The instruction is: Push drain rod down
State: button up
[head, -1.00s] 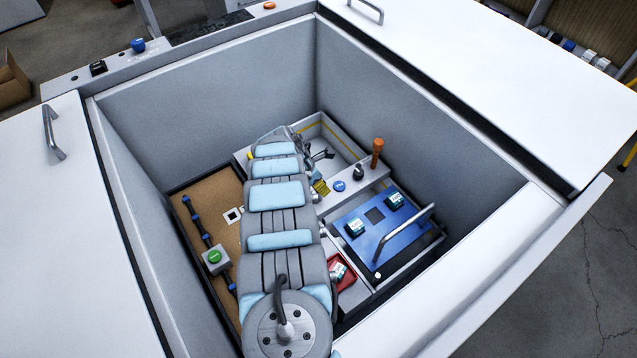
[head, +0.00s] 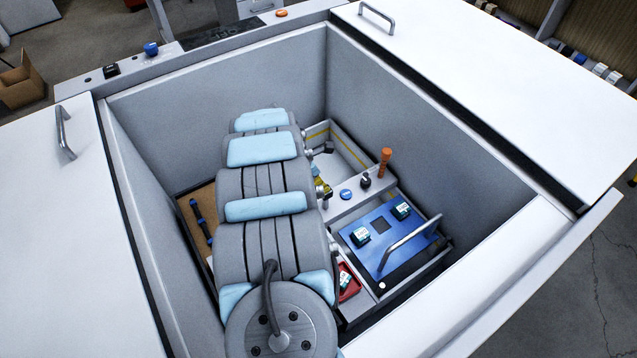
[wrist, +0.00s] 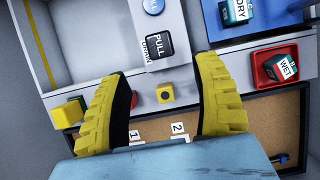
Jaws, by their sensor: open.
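The drain rod shows as a black square-topped knob (wrist: 160,45) marked PULL, beside a DRAIN label on the grey ledge in the wrist view. It stands up from the ledge in the head view (head: 365,181), between a blue button and an orange handle. My gripper (wrist: 164,70) is open and empty, its yellow fingers spread. In the wrist view the knob appears just beyond the fingertips, roughly centred between them. The fingers show no contact with it. In the head view my arm hides most of the gripper.
A small yellow block (wrist: 165,92) with a dark round spot appears between the fingers. A blue button (wrist: 153,6) lies beyond the knob. An orange handle (head: 385,162) stands nearby. A blue panel (head: 381,262) with a bar handle and a red tray (wrist: 264,77) lie right. Chamber walls surround everything.

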jog(key=shift+v, duration=1.15)
